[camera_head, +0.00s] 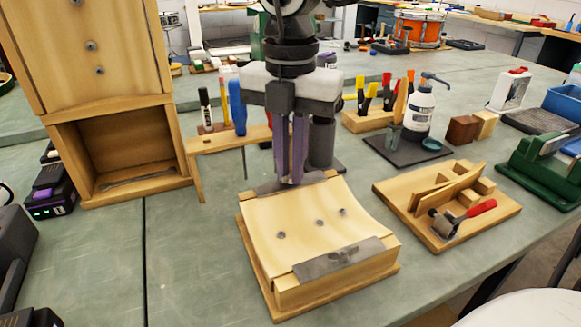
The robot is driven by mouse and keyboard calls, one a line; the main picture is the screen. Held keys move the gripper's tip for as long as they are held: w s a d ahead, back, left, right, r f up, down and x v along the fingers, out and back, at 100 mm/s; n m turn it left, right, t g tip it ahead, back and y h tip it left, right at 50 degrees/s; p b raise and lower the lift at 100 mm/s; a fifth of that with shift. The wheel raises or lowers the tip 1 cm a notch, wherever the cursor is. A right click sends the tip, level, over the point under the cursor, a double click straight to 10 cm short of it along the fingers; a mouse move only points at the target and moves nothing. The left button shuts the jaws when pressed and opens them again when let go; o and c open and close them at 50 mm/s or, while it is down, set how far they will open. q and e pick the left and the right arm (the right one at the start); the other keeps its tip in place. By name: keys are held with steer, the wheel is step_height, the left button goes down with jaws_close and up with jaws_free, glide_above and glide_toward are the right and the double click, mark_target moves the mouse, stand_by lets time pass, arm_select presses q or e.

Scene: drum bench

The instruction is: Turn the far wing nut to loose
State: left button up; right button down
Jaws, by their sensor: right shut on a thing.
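A pale wooden block with a curved top (300,235) stands on the bench, with a metal strip across its near end and another across its far end. A small wing nut (344,256) sits on the near strip (325,264). My right gripper (291,180) points straight down at the far strip (265,188). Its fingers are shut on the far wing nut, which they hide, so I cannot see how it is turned. Several small dark round heads show on the curved top. I cannot make out my left gripper.
A tall wooden box (110,100) stands at the left. A wooden rack with tools (215,143) is close behind my right gripper.

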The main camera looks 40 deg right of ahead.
steer(key=n, duration=0.3)
steer(key=shift+n, duration=0.4)
steer(key=n, duration=0.3)
steer(key=shift+n+b, duration=0.3)
steer(key=n, duration=0.4)
steer(key=shift+n, duration=0.3)
steer(key=n, duration=0.3)
steer(key=shift+n+p, duration=0.3)
steer(key=n, duration=0.4)
steer(key=shift+n+p, duration=0.3)
steer(key=n, duration=0.3)
steer(key=shift+n, duration=0.3)
arm_select(q)
steer(key=shift+r+p, duration=0.65)
steer(key=shift+p, duration=0.05)
arm_select(e)
steer(key=n, duration=0.5)
steer(key=shift+n, duration=0.3)
arm_select(q)
steer(key=shift+s, duration=0.1)
